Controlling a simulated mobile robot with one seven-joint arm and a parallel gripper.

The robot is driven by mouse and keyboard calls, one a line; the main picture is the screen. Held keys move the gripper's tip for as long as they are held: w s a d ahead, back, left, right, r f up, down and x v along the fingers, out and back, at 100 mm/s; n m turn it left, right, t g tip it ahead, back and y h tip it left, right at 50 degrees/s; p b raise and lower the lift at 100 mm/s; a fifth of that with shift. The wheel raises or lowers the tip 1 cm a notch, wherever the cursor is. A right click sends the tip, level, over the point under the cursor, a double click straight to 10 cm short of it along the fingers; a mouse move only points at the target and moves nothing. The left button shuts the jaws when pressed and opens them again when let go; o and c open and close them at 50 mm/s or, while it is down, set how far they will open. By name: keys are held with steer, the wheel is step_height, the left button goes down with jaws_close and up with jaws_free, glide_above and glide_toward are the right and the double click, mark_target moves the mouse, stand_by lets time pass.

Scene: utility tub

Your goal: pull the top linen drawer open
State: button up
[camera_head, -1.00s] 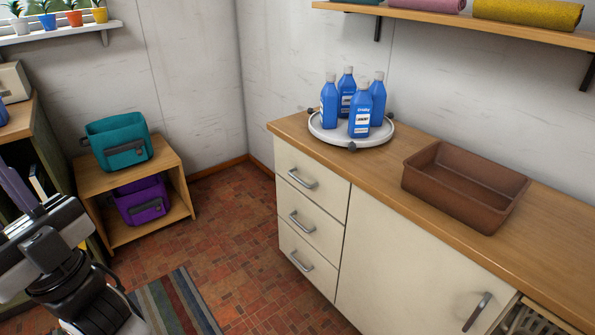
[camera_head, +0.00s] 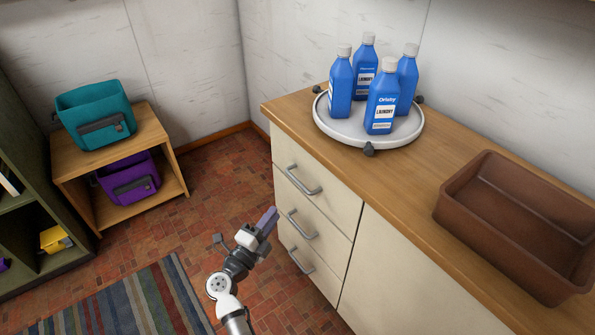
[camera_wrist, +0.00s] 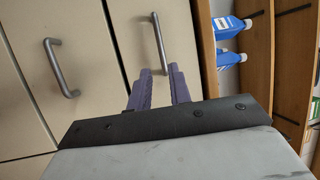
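The top linen drawer (camera_head: 332,196) is the uppermost of three cream drawers under the wooden worktop, and it is shut. Its grey bar handle (camera_head: 303,180) shows in the wrist view (camera_wrist: 159,42) just beyond my fingertips. My gripper (camera_head: 270,218) is in front of the drawer fronts, left of the handles in the head view. Its two purple fingers (camera_wrist: 160,72) are apart with nothing held. One end of the top handle lines up with the gap between them; I cannot tell how far off it is. The middle drawer's handle (camera_wrist: 61,68) lies left in the wrist view.
A white turntable (camera_head: 345,132) with several blue bottles (camera_head: 383,101) stands on the worktop. A brown bin (camera_head: 515,225) is at the right. A wooden stand (camera_head: 168,160) holds teal and purple bags. A striped rug (camera_head: 140,300) lies on the floor.

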mark_target(297, 180)
steer(key=p+x, duration=0.1)
steer(key=x, duration=1.2)
steer(key=shift+w+d, duration=0.25)
jaws_close()
